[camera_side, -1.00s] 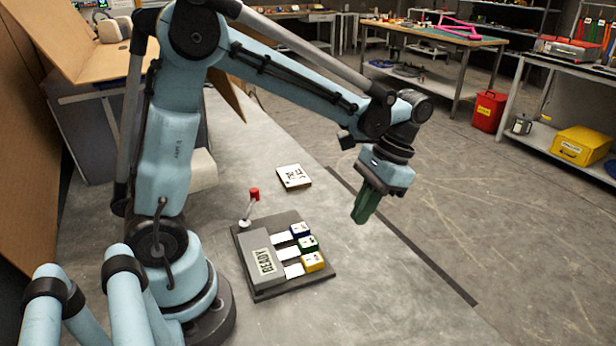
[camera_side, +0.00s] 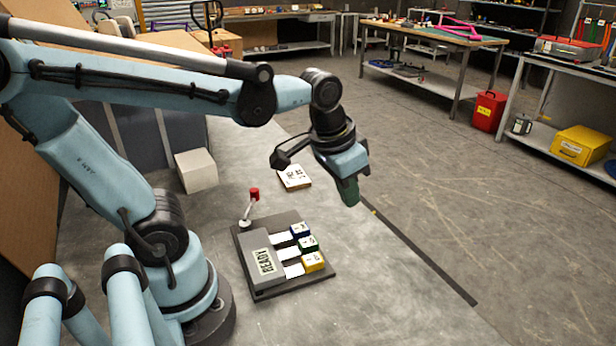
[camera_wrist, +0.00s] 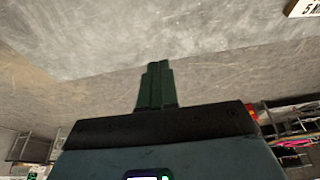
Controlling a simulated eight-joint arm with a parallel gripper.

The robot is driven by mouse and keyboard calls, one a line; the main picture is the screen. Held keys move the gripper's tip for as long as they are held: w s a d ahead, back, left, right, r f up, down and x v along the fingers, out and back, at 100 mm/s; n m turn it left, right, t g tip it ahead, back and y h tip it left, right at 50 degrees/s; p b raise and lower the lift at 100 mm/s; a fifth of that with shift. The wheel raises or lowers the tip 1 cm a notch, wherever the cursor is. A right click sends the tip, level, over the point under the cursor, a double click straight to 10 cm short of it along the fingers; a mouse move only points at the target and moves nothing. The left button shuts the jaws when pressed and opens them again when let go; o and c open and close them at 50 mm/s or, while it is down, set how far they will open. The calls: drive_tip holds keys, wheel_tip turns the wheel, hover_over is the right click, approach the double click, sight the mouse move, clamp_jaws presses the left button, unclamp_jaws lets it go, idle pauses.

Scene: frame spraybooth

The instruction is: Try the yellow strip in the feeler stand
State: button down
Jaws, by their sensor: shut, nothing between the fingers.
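The feeler stand (camera_side: 240,252) lies on the grey bench, a dark base with a grey block and a label reading READY. Three strips stick out of the block to the right, each with a coloured end. The yellow strip (camera_side: 313,262) is nearest the camera, the green strip (camera_side: 308,243) is in the middle and the blue strip (camera_side: 300,229) is farthest. A lever with a red knob (camera_side: 254,194) stands at the stand's far left corner. My gripper (camera_side: 350,198) is shut and empty, in the air beyond and right of the stand. Its green fingers (camera_wrist: 156,85) also show in the wrist view.
A small white printed plate (camera_side: 294,178) lies on the bench beyond the stand; its corner shows in the wrist view (camera_wrist: 304,7). A white block (camera_side: 196,171) stands farther back left. The bench right of the stand is clear.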

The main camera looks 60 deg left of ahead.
drive_tip(key=shift+w+a+f+m+g, duration=0.1)
drive_tip(key=shift+w+f+g, duration=0.2)
drive_tip(key=shift+w+g, duration=0.85)
drive_tip(key=shift+w+f+m+g, duration=0.1)
drive_tip(key=shift+w+f+g, duration=0.35)
drive_tip(key=shift+g, duration=1.05)
drive_tip(key=shift+w+a+f+m+g, duration=0.1)
drive_tip(key=shift+w+f+g, duration=0.05)
drive_tip(key=shift+w+g, duration=1.05)
approach(327, 260)
drive_tip(key=f, duration=0.2)
drive_tip(key=w+f, duration=0.1)
drive_tip(key=f, duration=0.1)
drive_tip(key=shift+w+f, duration=0.15)
drive_tip(key=shift+f, duration=0.05)
drive_tip(key=shift+s, duration=1.2)
drive_tip(key=shift+s+a+r, duration=0.1)
drive_tip(key=shift+s, duration=0.7)
